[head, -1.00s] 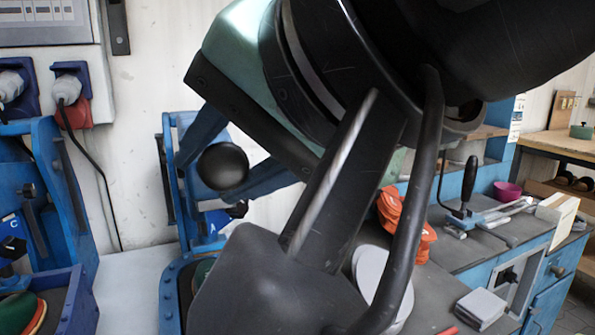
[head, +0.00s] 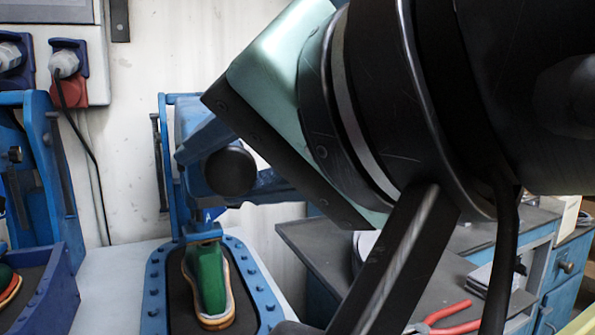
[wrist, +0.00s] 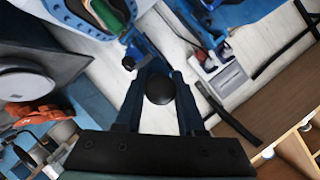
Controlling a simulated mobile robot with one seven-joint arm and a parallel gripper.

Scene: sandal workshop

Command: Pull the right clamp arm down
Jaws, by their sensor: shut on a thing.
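The right clamp stand (head: 164,150) is blue and stands against the wall in the head view. Its clamp arm ends in a round black knob (head: 231,171), which also shows between my fingers in the wrist view (wrist: 160,89). My gripper (wrist: 163,76) is shut on the knob, with one dark blue finger on each side. The fingers hide much of the clamp arm. Below, a green last with a tan-edged sandal sole (head: 208,285) lies on the dark pad of the blue base plate (head: 155,290). I cannot tell whether the clamp touches the last.
A grey-topped bench (head: 440,285) at the right carries red-handled pliers (head: 450,318). Wall sockets (head: 68,70) with a hanging cable are behind. My arm hides much of the right side.

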